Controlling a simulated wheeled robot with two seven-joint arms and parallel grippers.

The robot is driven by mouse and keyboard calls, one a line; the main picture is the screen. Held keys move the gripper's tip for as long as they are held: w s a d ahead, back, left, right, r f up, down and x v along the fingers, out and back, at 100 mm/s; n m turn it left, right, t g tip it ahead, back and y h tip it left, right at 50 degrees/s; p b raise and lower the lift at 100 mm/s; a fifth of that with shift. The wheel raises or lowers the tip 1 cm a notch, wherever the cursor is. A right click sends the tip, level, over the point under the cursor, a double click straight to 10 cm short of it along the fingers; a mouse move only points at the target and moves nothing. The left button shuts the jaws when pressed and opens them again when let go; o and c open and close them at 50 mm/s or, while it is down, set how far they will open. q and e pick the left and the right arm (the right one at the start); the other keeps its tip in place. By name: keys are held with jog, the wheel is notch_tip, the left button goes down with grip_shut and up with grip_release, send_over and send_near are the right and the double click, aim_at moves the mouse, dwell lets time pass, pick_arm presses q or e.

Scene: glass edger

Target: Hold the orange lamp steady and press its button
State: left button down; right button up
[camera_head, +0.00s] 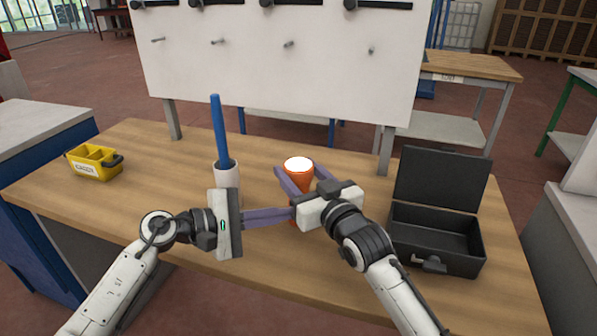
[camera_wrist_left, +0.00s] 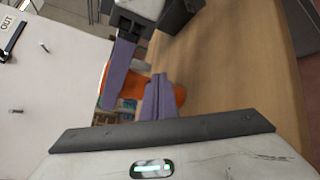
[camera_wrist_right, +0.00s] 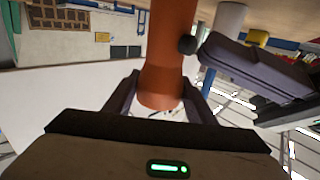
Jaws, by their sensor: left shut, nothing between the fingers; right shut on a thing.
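The orange lamp (camera_head: 298,178) is upright above the table, its round top glowing white in the head view. My right gripper (camera_head: 297,168) is shut on its upper body, one finger on each side, as the right wrist view (camera_wrist_right: 160,85) also shows. A dark round button (camera_wrist_right: 187,45) sticks out of the lamp's side. My left gripper (camera_head: 291,213) is shut and empty, level, with its fingertips at the lamp's left side below my right fingers. In the right wrist view its tips are right at the button; whether they touch cannot be told. The lamp's base is mostly hidden.
A white cup (camera_head: 227,177) holding a blue stick stands behind my left gripper. A yellow bin (camera_head: 94,163) is at the table's left. An open black case (camera_head: 437,225) lies at the right. A white board (camera_head: 285,60) rises at the back. The table (camera_head: 150,150) is clear at the back left.

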pick_arm(q)
jog(key=shift+s+a, duration=0.3)
jog(key=shift+s, duration=0.65)
jog(key=shift+s+a, duration=0.35)
jog(key=shift+s, duration=0.6)
jog(key=shift+s+a, duration=0.3)
jog(key=shift+s, duration=0.65)
pick_arm(e)
jog(key=o, duration=1.2)
